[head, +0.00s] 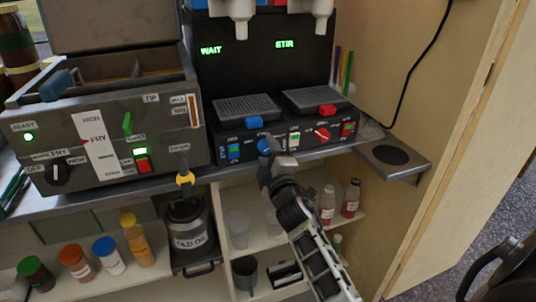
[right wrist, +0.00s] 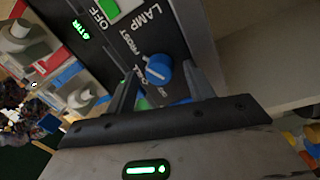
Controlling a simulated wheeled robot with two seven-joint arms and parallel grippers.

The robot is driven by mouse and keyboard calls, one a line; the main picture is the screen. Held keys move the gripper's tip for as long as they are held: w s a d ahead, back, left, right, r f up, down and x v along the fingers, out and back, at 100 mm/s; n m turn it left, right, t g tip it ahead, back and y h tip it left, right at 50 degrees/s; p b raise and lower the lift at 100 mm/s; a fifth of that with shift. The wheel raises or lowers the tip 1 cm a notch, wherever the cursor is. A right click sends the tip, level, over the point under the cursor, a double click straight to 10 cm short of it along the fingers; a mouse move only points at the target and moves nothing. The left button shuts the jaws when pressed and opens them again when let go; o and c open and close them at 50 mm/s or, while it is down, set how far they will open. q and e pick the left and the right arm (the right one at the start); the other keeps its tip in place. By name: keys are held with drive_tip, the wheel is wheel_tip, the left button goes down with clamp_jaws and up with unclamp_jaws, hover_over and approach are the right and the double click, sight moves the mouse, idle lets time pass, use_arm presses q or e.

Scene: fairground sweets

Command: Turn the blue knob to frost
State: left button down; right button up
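The blue knob (right wrist: 158,70) is on the dark front panel of the machine, near a label that seems to read FROST. A pale mark shows on its face; I cannot tell exactly which word it points at. In the head view the knob (head: 263,145) is partly hidden by my right gripper (head: 271,153). In the right wrist view the gripper (right wrist: 160,86) is open, with one finger on each side of the knob. I cannot tell whether the fingers touch it. My left gripper is not in view.
A fryer (head: 103,140) stands on the left. Below are an old-oil can (head: 190,238) and shelves with bottles. A metal side shelf (head: 397,158) juts out right.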

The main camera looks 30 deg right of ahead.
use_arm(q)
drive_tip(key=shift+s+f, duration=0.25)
use_arm(e)
drive_tip(key=v, duration=0.7)
drive_tip(key=shift+s, duration=0.25)
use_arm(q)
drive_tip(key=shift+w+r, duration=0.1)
use_arm(e)
drive_tip(key=shift+a, duration=0.15)
use_arm(q)
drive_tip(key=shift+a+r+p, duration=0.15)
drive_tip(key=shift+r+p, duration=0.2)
drive_tip(key=shift+p, duration=0.55)
use_arm(e)
drive_tip(key=s+a+f+m+g+y, duration=0.7)
drive_tip(key=s+a+f, duration=0.7)
drive_tip(key=s+a, duration=0.4)
drive_tip(key=shift+s+a+m+g+y, duration=0.2)
drive_tip(key=shift+s+m+g+y, duration=0.2)
drive_tip(key=shift+m+y, duration=0.7)
drive_tip(key=shift+f, duration=0.1)
